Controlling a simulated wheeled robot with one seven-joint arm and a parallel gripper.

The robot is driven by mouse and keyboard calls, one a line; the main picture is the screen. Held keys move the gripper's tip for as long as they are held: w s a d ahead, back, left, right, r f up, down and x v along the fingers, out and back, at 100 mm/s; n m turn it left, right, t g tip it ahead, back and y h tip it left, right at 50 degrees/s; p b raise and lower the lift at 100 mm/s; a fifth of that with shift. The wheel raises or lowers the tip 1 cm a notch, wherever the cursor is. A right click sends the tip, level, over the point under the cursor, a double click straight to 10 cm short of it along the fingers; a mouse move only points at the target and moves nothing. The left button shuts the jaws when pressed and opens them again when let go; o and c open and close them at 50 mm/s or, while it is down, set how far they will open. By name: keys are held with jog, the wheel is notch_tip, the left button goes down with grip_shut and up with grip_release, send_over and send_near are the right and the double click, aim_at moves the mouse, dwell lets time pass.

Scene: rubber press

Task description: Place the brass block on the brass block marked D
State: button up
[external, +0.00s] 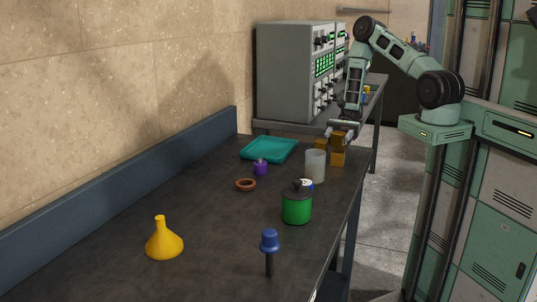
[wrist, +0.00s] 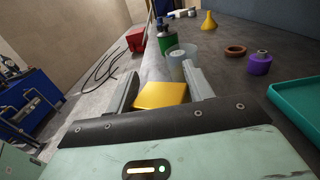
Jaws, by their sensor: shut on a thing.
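My gripper (external: 342,128) is over the far right end of the bench, shut on a brass block (external: 340,138). In the wrist view the brass block (wrist: 160,95) lies between the two fingers. Below it in the external view a second brass block (external: 337,159) stands on the bench near the right edge. More brass shows just left (external: 320,145), partly behind the cup. The blocks overlap in this view, so I cannot tell whether the held one touches those below. No letter D is readable.
A translucent cup (external: 315,166) stands close in front of the blocks. A green canister (external: 296,207), purple weight (external: 260,167), brown ring (external: 245,185), teal tray (external: 268,149), yellow funnel (external: 164,240) and blue-capped tool (external: 269,250) are on the bench. A grey instrument (external: 293,70) stands behind.

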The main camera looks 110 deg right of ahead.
jog(key=shift+f, duration=0.7)
jog(key=shift+f, duration=0.15)
jog(key=o, duration=1.3)
jog(key=b+v, duration=0.2)
jog(key=v, duration=1)
jog(key=shift+r+b, duration=0.2)
jog(key=shift+b, duration=0.15)
jog(key=shift+a, duration=0.15)
